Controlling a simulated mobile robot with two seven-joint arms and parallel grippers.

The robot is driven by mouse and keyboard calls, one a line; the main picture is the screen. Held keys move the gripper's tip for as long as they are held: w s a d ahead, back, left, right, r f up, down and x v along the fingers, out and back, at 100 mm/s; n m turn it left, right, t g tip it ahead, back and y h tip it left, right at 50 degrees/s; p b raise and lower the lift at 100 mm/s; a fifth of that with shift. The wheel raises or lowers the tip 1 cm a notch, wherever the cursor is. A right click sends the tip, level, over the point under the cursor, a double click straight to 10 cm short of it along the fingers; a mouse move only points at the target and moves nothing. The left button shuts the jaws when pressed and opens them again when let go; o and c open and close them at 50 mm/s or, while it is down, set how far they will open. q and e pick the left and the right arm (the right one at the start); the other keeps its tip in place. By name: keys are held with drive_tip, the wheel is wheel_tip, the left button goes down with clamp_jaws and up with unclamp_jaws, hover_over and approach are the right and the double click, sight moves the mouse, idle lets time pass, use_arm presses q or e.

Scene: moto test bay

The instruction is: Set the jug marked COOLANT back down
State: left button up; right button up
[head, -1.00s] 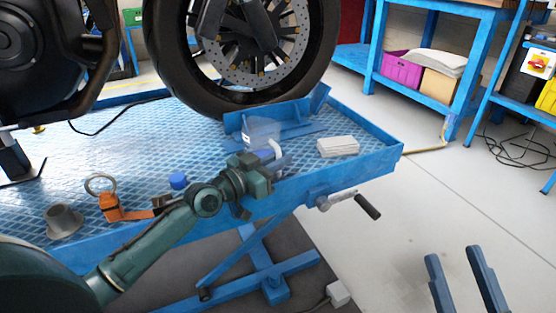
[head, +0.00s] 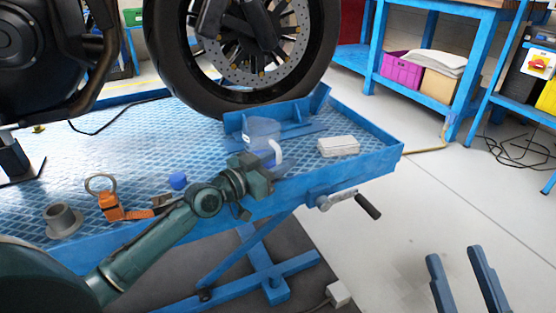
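The jug (head: 261,129) is a pale, see-through container with a white handle (head: 277,151). It is at the right part of the blue lift platform, in front of the wheel, and looks upright. The small mark on it is too small to read. My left gripper (head: 272,162) is at the handle side of the jug. Its own wrist hides the fingertips and the jug's lower part, so I cannot tell whether it grips the handle or whether the jug's base touches the platform. My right gripper (head: 464,282) is open and empty over the floor at lower right.
The lift platform (head: 375,163) has a raised rim. The motorcycle wheel (head: 165,60) stands behind. A crank handle (head: 368,206) sticks out in front.

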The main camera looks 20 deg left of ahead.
use_arm(q)
drive_tip(key=shift+f, duration=0.15)
use_arm(e)
drive_tip(key=shift+f, duration=0.25)
